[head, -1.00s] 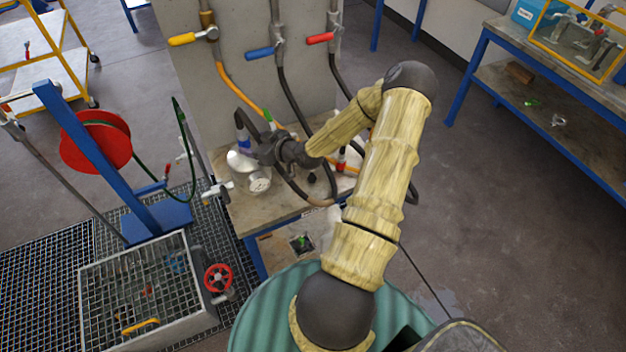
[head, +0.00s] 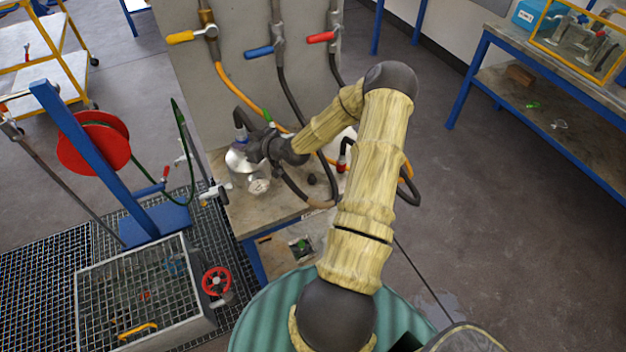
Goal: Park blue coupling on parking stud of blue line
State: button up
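My gripper (head: 256,149) is at the left end of my arm, over the back left of the small bench, beside a silvery vessel (head: 238,162). A dark upright fitting with a bluish band, apparently the blue coupling (head: 242,138), stands above this vessel, right by my gripper. The fingers are too small and dark to show whether they are open, shut or touching it. The blue-handled valve (head: 262,52) of the blue line is on the grey panel, with a black hose (head: 290,95) hanging from it. I cannot make out the parking stud for certain.
The small bench (head: 270,207) carries a clear flanged piece (head: 259,186), a small dark knob (head: 311,179) and a red-banded coupling (head: 343,156). Orange and black hoses loop close around my forearm. A red hose reel (head: 95,143) stands left. Floor at right is clear.

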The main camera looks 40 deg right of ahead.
aim_at(243, 129)
grip_shut()
jog(key=shift+r, duration=0.1)
jog(key=shift+r+p, duration=1.55)
jog(key=shift+r, duration=1)
